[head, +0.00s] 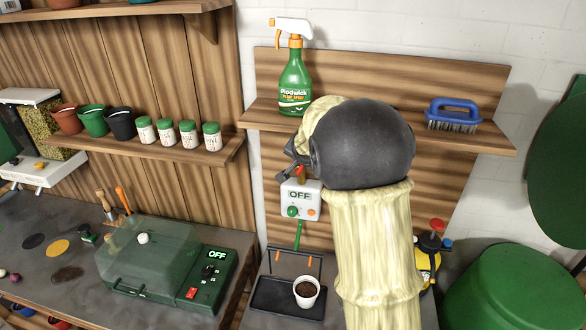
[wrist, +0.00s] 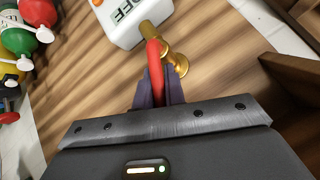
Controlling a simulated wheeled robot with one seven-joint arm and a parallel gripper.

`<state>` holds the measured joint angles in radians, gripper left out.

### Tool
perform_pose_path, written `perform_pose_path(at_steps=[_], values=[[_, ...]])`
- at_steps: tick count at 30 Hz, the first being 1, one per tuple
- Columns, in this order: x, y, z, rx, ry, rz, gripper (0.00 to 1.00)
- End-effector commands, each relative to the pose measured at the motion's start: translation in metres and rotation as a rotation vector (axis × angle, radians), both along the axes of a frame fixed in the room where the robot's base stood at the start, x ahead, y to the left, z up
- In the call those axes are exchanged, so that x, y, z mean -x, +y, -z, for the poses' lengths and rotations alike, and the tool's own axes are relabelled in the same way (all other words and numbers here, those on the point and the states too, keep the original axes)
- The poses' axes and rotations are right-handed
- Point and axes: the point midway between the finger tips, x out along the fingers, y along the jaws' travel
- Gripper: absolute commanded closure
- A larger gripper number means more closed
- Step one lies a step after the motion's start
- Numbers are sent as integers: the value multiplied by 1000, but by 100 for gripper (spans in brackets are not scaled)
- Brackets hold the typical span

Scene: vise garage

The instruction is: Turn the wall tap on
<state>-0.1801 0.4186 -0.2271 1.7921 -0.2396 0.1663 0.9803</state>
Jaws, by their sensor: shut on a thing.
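The wall tap has a brass body (wrist: 178,62) and a red lever (wrist: 154,62), seen in the wrist view. My gripper (wrist: 158,88) has its dark fingers on both sides of the red lever and is shut on it. A white box (wrist: 130,22) with an OFF display is beside the tap. In the head view the box (head: 301,200) hangs on the wooden panel below the shelf. A bit of the red lever (head: 300,171) shows above it, by my gripper (head: 288,172). My arm hides most of the tap there.
A shelf (head: 250,120) above the tap bears a green spray bottle (head: 295,80) and a blue brush (head: 453,115). Below, a black tray (head: 275,305) holds a white cup (head: 306,292) of dark soil. A green lidded case (head: 165,265) stands at left, a large green bin (head: 510,290) at right.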

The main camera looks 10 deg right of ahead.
Motion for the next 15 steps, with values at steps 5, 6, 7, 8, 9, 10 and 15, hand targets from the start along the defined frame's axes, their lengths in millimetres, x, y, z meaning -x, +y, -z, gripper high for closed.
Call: perform_pose_path(at_steps=[5, 6, 7, 8, 9, 10, 15], values=[[0, -7, 0, 18, 7, 12, 100], [0, -8, 0, 20, 7, 13, 100], [0, -8, 0, 21, 8, 14, 100], [0, -9, 0, 21, 8, 14, 100], [0, -9, 0, 22, 9, 15, 100], [0, -9, 0, 22, 9, 15, 100], [0, -9, 0, 22, 9, 15, 100]])
